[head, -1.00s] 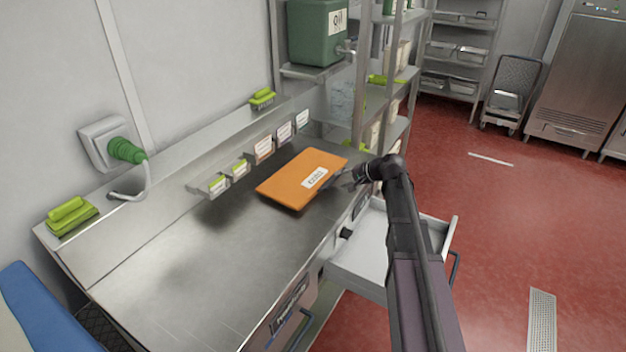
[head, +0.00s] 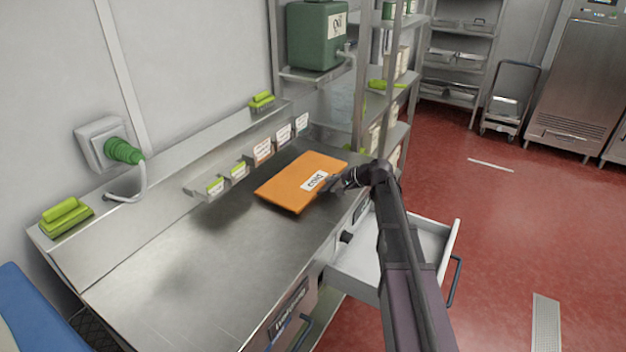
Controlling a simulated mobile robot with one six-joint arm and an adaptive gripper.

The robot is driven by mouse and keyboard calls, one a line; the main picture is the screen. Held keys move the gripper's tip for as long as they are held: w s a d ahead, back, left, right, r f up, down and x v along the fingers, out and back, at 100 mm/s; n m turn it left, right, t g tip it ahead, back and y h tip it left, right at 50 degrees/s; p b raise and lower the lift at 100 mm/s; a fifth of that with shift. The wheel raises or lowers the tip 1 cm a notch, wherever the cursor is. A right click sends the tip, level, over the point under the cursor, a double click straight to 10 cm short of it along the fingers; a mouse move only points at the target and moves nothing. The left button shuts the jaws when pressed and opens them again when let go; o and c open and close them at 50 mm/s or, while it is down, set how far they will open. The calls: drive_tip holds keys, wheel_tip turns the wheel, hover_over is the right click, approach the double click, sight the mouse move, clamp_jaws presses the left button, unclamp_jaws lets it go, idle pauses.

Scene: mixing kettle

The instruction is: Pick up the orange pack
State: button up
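My gripper (head: 333,184) is at the pack's right edge. Its dark fingers overlap the pack and the right end of the label in the picture. The fingers are small and partly hidden, so I cannot tell whether they touch or grip the pack.
An open white drawer (head: 385,253) sticks out below my arm. Small labelled bins (head: 263,150) line the back of the worktop. Green brushes (head: 66,216) lie on the ledge. A shelf rack with a green oil container (head: 317,38) stands behind. The worktop's left part is clear.

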clamp_jaws()
drive_tip(key=shift+r, duration=0.1)
